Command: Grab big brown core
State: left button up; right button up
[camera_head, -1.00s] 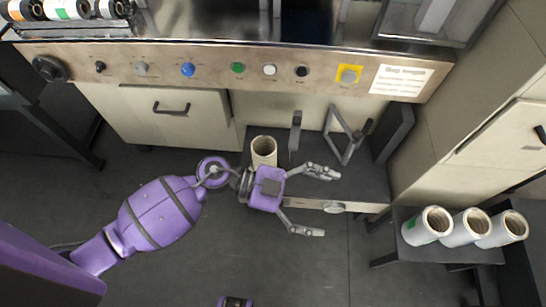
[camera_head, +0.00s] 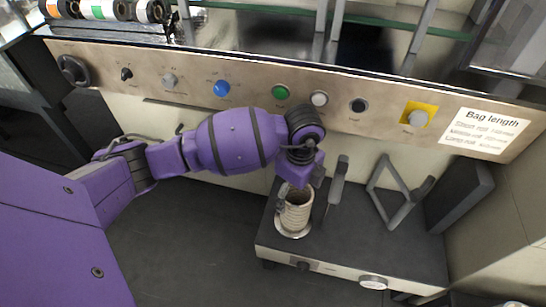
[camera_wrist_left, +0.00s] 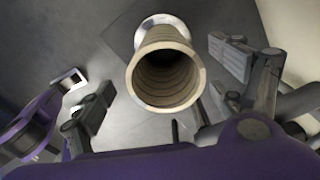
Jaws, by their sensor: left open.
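The big brown core (camera_head: 296,213) is a hollow, beige, ribbed tube standing upright on the dark top of a low scale-like unit. A pale ring shows round its foot. My left gripper (camera_head: 291,200) is over it, pointing down, partly hiding its top. In the left wrist view the core's open mouth (camera_wrist_left: 166,78) faces the camera. It lies between the spread fingers of the left gripper (camera_wrist_left: 161,85), with a visible gap on each side. The left gripper is open and holds nothing. My right gripper is not seen.
The low unit (camera_head: 350,248) carries upright grey brackets (camera_head: 400,197) right of the core. The machine's control panel (camera_head: 250,78) with knobs and buttons runs behind my arm. Rolls (camera_head: 108,10) sit at the upper left. The floor left of the unit is clear.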

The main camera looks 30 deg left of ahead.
aim_at(297, 200)
pick_arm(q)
jog(key=f, duration=0.1)
jog(key=f+b, duration=0.1)
jog(key=f, duration=0.1)
jog(key=f+b, duration=0.1)
jog(key=shift+w+d+f, duration=0.2)
jog(key=shift+w+f, duration=0.05)
jog(key=shift+f, duration=0.1)
jog(key=shift+c, duration=0.2)
jog(key=c, duration=1.3)
jog(key=shift+c, duration=0.2)
jog(key=shift+r, duration=0.15)
